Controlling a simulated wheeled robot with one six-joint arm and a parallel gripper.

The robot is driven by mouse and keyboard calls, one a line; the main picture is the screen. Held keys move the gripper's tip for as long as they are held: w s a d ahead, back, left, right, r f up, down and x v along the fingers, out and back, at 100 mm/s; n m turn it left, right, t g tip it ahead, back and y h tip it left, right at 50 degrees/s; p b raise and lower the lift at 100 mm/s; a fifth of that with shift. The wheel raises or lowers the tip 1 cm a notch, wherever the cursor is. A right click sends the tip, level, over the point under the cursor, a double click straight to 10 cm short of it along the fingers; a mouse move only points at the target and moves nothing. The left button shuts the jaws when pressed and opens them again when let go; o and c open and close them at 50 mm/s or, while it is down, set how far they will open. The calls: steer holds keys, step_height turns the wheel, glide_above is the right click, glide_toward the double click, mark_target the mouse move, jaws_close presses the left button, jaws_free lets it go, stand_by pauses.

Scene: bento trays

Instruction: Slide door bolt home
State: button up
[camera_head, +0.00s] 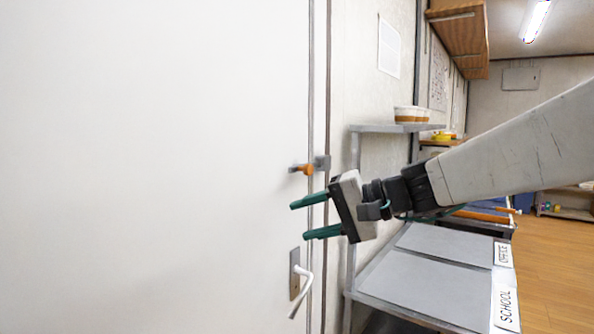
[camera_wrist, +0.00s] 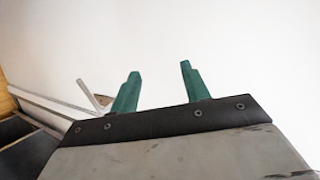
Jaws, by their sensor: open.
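The door bolt (camera_head: 304,169) has an orange part and sits on the white door (camera_head: 150,170) near its right edge, in the head view. A grey keeper (camera_head: 322,163) is just right of it on the frame. I cannot tell how far the bolt reaches into the keeper. My gripper (camera_head: 300,221) is open and empty, its two green fingers pointing left, below the bolt and above the door handle in the picture. In the wrist view my gripper (camera_wrist: 159,72) faces the plain white door, with nothing between the fingers. The bolt does not show there.
A white lever handle (camera_head: 301,285) sits on the door below; it also shows in the wrist view (camera_wrist: 88,95).

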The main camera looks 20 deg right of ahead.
mark_target(311, 170)
steer(key=w+d+r+m+t, duration=0.1)
steer(key=w+d+r+t, duration=0.1)
steer(key=w, duration=0.1)
steer(key=w+d+r+m+t, duration=0.1)
steer(key=w+d+m+t, duration=0.1)
steer(key=w+d, duration=0.1)
steer(key=w+d+r+m+t, duration=0.1)
steer(key=w+d+r, duration=0.1)
steer(key=w, duration=0.1)
steer(key=shift+w+d+r+m+t, duration=0.3)
steer(key=shift+d+r+t, duration=0.05)
steer(key=shift+t, duration=0.05)
steer(key=shift+w+d+r, duration=0.1)
steer(key=shift+w, duration=0.2)
steer(key=x, duration=0.7)
steer(key=shift+w, duration=0.2)
